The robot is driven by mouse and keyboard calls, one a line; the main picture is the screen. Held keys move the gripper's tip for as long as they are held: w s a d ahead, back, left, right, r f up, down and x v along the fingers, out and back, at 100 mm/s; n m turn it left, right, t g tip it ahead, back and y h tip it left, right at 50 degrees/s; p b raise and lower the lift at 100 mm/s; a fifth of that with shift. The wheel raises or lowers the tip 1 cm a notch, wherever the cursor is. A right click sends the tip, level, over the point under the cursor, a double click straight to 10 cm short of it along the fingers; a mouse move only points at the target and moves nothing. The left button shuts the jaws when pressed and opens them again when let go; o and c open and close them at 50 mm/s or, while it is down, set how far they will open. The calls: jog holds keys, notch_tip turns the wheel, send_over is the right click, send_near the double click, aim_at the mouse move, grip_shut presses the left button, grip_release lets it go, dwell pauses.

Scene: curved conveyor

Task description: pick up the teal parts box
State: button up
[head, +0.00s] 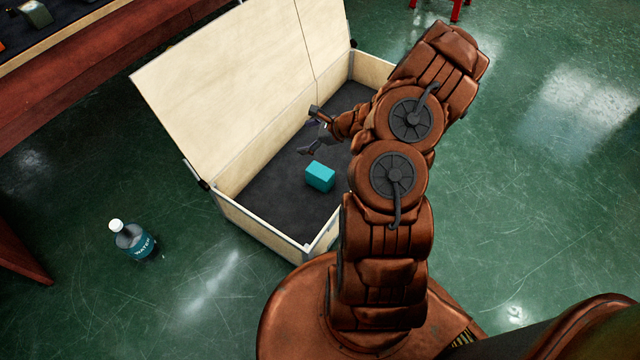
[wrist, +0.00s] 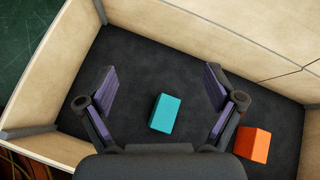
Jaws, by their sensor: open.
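The teal parts box (head: 320,176) is a small block lying on the dark floor of an open wooden crate (head: 258,234). In the wrist view the teal parts box (wrist: 165,113) shows between the two fingers, apart from both. My gripper (head: 311,131) is open and empty inside the crate, above and behind the teal box in the head view. In the wrist view my gripper (wrist: 160,88) has its purple-lined fingers wide apart. How high it is above the box is hard to tell.
An orange block (wrist: 253,144) lies in the crate, right of the fingers in the wrist view. The crate's raised lid (head: 235,90) stands behind, and its walls surround the space. A water bottle (head: 133,241) stands on the green floor, left of the crate.

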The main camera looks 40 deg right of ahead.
aim_at(320, 171)
jog(key=s+d+f+m+h+b, duration=0.1)
jog(key=s+d+f+m+b, duration=0.2)
jog(key=f, duration=0.5)
jog(key=s+d+f+m+h+b, duration=0.1)
jog(key=s+d+f+m+h, duration=0.1)
jog(key=s+d+f, duration=0.45)
jog(key=x, duration=0.3)
jog(key=b+x, duration=0.1)
jog(key=x, duration=0.2)
jog(key=b+x, duration=0.1)
jog(key=x, duration=0.1)
jog(key=shift+w+a, duration=0.4)
jog(key=shift+w, duration=0.05)
jog(key=shift+w+a+f, duration=0.1)
jog(key=shift+w+f, duration=0.15)
jog(key=shift+w, duration=0.15)
jog(key=shift+s+f+b+x, duration=0.15)
jog(key=shift+b+x, duration=0.5)
jog(key=shift+x, duration=0.3)
jog(key=shift+s+f+b+x, duration=0.15)
jog(key=shift+b+x, duration=0.45)
jog(key=shift+x, duration=0.4)
jog(key=shift+w+a+f, duration=0.1)
jog(key=shift+w+f, duration=0.25)
jog(key=shift+w, duration=0.25)
jog(key=c, duration=1.5)
